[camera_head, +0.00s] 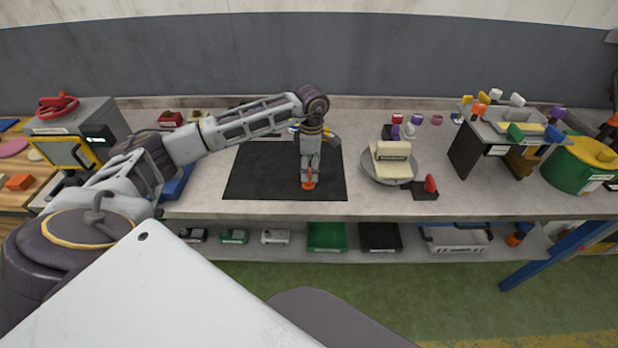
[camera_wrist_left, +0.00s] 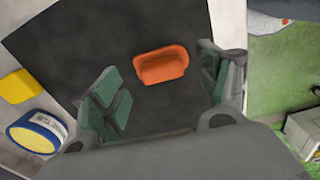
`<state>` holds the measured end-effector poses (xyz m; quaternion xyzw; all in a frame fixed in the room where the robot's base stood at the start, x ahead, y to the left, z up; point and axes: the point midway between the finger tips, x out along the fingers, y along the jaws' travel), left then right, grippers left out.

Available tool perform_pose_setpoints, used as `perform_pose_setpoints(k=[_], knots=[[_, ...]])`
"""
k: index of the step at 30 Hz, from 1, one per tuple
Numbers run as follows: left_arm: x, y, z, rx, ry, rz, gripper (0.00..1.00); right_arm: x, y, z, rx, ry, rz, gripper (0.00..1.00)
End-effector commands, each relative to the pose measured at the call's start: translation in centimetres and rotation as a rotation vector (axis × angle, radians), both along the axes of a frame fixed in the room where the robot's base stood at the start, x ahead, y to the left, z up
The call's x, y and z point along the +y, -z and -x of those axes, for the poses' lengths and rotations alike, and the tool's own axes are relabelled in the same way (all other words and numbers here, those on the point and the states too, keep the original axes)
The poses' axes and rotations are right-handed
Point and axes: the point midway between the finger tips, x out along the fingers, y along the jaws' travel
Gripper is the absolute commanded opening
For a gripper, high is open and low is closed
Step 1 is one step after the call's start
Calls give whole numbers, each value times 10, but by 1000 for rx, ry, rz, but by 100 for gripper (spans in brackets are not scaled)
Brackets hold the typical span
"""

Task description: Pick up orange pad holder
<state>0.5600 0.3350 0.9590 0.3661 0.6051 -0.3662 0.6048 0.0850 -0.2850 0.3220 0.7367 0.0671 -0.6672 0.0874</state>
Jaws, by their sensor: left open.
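The orange pad holder (camera_wrist_left: 163,65) lies on the black mat (camera_wrist_left: 60,45) in the left wrist view, a small tray-like piece with a raised rim. In the head view the orange pad holder (camera_head: 309,184) shows at the near part of the mat (camera_head: 250,180), partly hidden by my gripper. My left gripper (camera_head: 310,172) points down over it. In the left wrist view the open green-padded fingers (camera_wrist_left: 165,95) stand on either side of the holder, apart from it, with nothing between them held. My right gripper is in neither view.
A round turntable (camera_head: 405,167) with a cream block stands right of the mat. A yellow block (camera_wrist_left: 20,87) and a yellow-blue roll (camera_wrist_left: 38,132) lie beside the mat. A rack (camera_head: 490,140) with colored pieces and a green drum (camera_head: 575,170) stand further right. The bench's front edge is close.

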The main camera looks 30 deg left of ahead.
Motion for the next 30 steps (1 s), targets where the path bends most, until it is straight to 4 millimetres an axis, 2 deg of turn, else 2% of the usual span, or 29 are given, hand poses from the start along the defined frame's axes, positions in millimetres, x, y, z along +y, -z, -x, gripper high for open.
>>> perform_pose_setpoints(k=[10, 25, 26, 30], knots=[[1, 33, 1, 1, 1, 0, 75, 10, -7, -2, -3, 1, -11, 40], [1, 35, 1, 0, 1, 0, 75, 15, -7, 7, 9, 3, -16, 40], [1, 35, 1, 0, 1, 0, 74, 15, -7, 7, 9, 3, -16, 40], [1, 35, 1, 0, 1, 0, 56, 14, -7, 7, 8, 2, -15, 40]])
